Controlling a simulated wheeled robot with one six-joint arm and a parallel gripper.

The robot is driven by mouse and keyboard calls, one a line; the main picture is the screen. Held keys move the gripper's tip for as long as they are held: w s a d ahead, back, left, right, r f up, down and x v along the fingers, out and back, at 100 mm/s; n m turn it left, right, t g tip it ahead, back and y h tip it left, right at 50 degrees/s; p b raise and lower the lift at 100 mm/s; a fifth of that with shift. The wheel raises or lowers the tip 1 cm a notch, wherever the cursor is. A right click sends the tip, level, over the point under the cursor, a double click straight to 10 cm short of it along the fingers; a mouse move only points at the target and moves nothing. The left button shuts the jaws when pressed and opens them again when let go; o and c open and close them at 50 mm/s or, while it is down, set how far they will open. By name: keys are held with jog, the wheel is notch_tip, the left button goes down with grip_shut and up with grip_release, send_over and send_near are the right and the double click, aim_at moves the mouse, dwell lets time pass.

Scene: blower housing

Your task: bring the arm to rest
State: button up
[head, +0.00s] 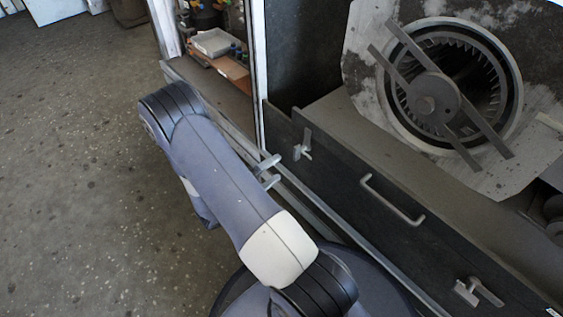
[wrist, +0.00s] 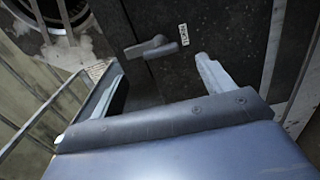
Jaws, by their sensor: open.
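My gripper (head: 269,171) points toward the dark front panel in the head view, partly hidden behind my own arm. In the wrist view my gripper (wrist: 162,85) has its two fingers spread apart with nothing between them.
The panel (head: 345,185) carries a bar handle (head: 392,200), an upper latch (head: 302,148) and a lower latch (head: 478,292). A shelf with a grey tray (head: 213,42) stands at the top. Open speckled floor (head: 80,180) lies at the left.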

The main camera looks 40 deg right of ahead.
aim_at(295, 155)
jog(key=shift+a, duration=0.35)
jog(key=d+b, duration=0.1)
jog(key=d, duration=0.2)
jog(key=d+b, duration=0.1)
jog(key=d, duration=0.3)
jog(key=d+b, duration=0.1)
jog(key=d, duration=0.3)
jog(key=shift+w, duration=0.4)
jog(key=shift+a, duration=0.1)
jog(key=shift+a, duration=0.1)
